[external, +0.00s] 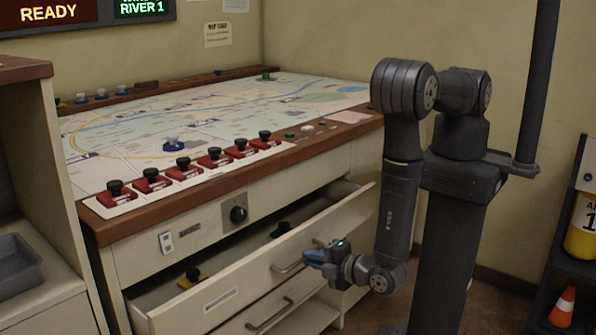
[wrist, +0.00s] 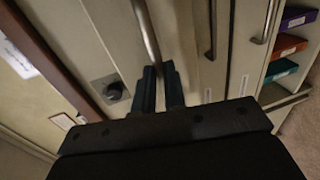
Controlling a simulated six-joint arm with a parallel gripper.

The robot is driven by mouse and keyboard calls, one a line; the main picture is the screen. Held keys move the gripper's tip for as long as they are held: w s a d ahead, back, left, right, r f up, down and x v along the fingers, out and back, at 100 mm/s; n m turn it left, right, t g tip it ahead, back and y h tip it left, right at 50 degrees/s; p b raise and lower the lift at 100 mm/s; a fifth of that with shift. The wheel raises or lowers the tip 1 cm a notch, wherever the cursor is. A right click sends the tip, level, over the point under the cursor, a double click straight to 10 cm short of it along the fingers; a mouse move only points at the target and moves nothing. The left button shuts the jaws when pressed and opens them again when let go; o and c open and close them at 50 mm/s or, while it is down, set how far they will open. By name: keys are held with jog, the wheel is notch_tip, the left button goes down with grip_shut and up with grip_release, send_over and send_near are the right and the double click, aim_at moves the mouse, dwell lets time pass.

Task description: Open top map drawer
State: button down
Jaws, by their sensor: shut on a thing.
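The top map drawer (external: 240,270) is a cream drawer in the map table's front, below the strip with a black knob. It stands partly open, with its inside visible from above. Its metal bar handle (external: 287,267) is on the front panel; the handle also shows in the wrist view (wrist: 147,32). My gripper (external: 318,256) is at the right part of this handle, shut on it. In the wrist view the dark fingers (wrist: 161,78) close around the handle's near end, and they hide part of it.
Small objects, one black and yellow (external: 193,276), lie inside the drawer. A lower drawer with its own handle (external: 268,315) is shut below. The black knob (external: 238,214) is above. Red button units (external: 184,168) line the tabletop edge. A shelf with a cone (external: 563,306) stands at right.

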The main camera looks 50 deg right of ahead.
jog(key=f+v, duration=0.2)
jog(key=v, duration=1.1)
jog(key=shift+s+f, duration=0.35)
jog(key=shift+s, duration=0.15)
jog(key=c, duration=1.5)
grip_release()
jog(key=v, duration=1.7)
jog(key=shift+s, duration=0.2)
